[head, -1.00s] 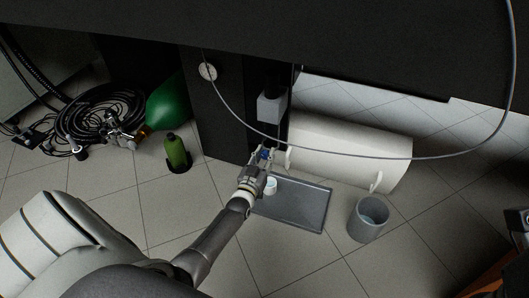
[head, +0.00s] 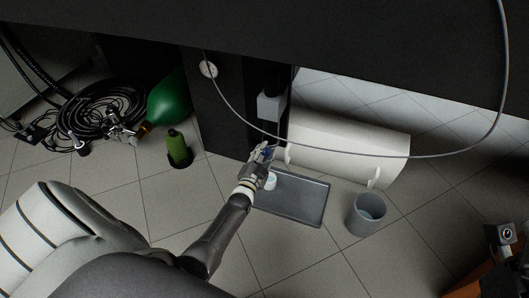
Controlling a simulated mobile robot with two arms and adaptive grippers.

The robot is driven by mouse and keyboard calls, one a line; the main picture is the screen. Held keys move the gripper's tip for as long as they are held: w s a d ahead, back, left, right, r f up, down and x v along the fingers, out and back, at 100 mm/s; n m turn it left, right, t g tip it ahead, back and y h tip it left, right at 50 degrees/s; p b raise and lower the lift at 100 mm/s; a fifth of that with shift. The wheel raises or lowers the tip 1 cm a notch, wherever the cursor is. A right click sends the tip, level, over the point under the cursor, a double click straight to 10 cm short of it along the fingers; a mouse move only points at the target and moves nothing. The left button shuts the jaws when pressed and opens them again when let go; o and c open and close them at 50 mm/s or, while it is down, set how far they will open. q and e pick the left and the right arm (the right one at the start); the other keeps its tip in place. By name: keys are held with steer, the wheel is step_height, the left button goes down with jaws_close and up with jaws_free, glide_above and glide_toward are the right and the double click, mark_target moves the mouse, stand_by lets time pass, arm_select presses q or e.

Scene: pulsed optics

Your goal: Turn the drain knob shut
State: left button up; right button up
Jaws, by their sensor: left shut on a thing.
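My left gripper (head: 263,157) reaches in from the lower left to the foot of the dark cabinet column. It is shut on a small blue knob (head: 267,151), which I take to be the drain knob. Most of the knob is hidden by the fingers, so its exact angle cannot be read. Just beyond it, at the column, is a grey box (head: 270,106).
A grey tray (head: 300,205) lies on the floor with a small white cup (head: 271,181) at its left end. A white cylindrical tank (head: 350,148) lies behind. A grey bucket (head: 366,214) stands right. Green bottles (head: 178,147) and coiled black hoses (head: 100,112) are left. A cable loops across above.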

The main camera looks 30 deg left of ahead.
arm_select(q)
steer(key=shift+m, duration=0.4)
steer(key=o, duration=1.1)
steer(key=shift+c, duration=0.2)
steer(key=v, duration=1.2)
